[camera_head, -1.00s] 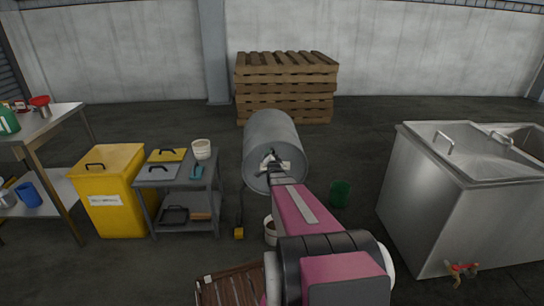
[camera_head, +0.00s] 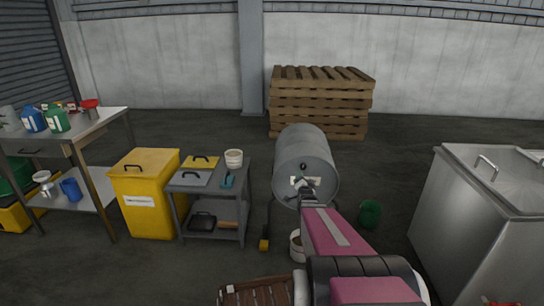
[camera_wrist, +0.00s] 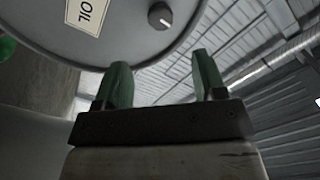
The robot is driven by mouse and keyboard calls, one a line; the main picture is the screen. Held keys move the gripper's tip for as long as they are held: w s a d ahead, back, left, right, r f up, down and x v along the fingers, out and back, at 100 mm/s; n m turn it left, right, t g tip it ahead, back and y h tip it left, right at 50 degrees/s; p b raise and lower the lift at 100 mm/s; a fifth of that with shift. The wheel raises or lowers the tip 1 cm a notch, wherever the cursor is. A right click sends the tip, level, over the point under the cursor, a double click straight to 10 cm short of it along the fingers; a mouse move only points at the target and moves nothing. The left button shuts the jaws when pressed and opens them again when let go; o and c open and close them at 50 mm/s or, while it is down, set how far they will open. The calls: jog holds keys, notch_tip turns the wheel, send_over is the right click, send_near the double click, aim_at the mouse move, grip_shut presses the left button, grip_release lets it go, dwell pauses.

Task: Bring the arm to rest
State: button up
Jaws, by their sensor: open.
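My pink arm reaches forward from the bottom of the head view, with my gripper (camera_head: 306,186) in front of a grey metal drum (camera_head: 303,150) lying on its side. In the wrist view the two green fingertips of my gripper (camera_wrist: 162,85) stand apart with nothing between them. The drum end also shows in the wrist view (camera_wrist: 115,45), with an "OIL" label (camera_wrist: 88,14) and a round knob (camera_wrist: 160,16). I cannot tell how far the fingertips are from the drum face.
A grey cart (camera_head: 211,205) with a white tub (camera_head: 234,158) and a yellow bin (camera_head: 147,195) stand to the left. A steel tank (camera_head: 470,225) stands right. A bucket (camera_head: 296,246), green pail (camera_head: 371,213) and wooden crate (camera_head: 258,292) are on the floor near my arm. Stacked pallets (camera_head: 320,105) stand behind.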

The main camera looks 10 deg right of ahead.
jog(key=s+a+f+n+g+y, duration=0.4)
jog(key=s+a+n+g, duration=0.3)
jog(key=a, duration=0.5)
jog(key=s+a+r+n+g, duration=0.1)
jog(key=s+a+g, duration=0.3)
jog(key=s, duration=0.4)
jog(key=s+a+r+n+g+y, duration=0.1)
jog(key=s+a+n+g, duration=0.3)
jog(key=s+g, duration=0.2)
jog(key=shift+s+a, duration=0.15)
jog(key=shift+s, duration=0.9)
